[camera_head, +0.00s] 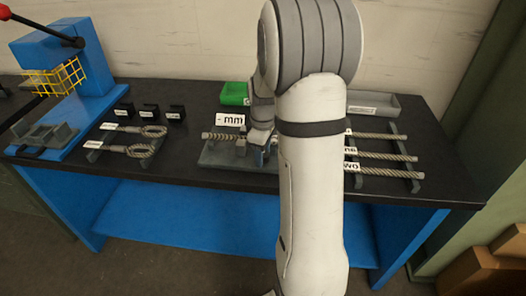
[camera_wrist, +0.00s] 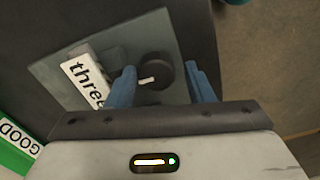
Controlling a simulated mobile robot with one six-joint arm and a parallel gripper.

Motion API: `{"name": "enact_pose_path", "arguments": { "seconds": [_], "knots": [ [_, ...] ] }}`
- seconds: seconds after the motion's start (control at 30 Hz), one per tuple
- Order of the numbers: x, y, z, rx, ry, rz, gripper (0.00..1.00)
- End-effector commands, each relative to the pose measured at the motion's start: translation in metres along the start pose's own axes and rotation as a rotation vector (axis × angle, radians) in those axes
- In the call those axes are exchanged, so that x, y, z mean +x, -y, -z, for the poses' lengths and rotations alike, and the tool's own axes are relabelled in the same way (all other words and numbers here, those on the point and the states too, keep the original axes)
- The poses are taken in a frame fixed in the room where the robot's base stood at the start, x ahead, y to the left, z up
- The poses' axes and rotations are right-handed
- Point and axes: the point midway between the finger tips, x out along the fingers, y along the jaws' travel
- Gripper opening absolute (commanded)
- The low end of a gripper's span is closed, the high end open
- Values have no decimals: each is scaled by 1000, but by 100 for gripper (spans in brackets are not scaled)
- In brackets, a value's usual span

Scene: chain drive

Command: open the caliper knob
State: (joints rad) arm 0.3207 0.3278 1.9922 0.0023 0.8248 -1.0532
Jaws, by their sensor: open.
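In the wrist view, a dark round knob (camera_wrist: 154,70) with a pale pointer mark sits on a grey-green plate (camera_wrist: 60,84). A white label (camera_wrist: 84,80) with "three" on it lies left of the knob. My gripper (camera_wrist: 161,78) is open, its two blue fingers on either side of the knob; I cannot tell whether they touch it. In the head view, my gripper (camera_head: 262,156) is mostly hidden by my arm at a grey fixture plate (camera_head: 222,157) with a short rope piece (camera_head: 222,136) on it. A "mm" display (camera_head: 231,119) stands behind.
A green bin (camera_head: 234,93) stands behind the fixture; in the wrist view its "GOOD" label (camera_wrist: 18,138) shows. Ropes (camera_head: 385,155) on racks and a grey tray (camera_head: 374,103) lie right. Looped ropes (camera_head: 128,150) and a blue press (camera_head: 62,58) with a yellow guard are left.

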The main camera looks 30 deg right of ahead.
Motion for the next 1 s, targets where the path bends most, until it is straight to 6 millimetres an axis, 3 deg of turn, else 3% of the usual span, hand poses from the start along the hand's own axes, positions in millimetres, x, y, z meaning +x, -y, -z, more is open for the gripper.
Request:
{"name": "enact_pose_path", "arguments": {
  "seconds": [0.47,1.0],
  "knots": [
    [-9,-4,-1,1,-2,-11,57],
    [-78,1,2,-2,-1,-8,57]
  ]
}}
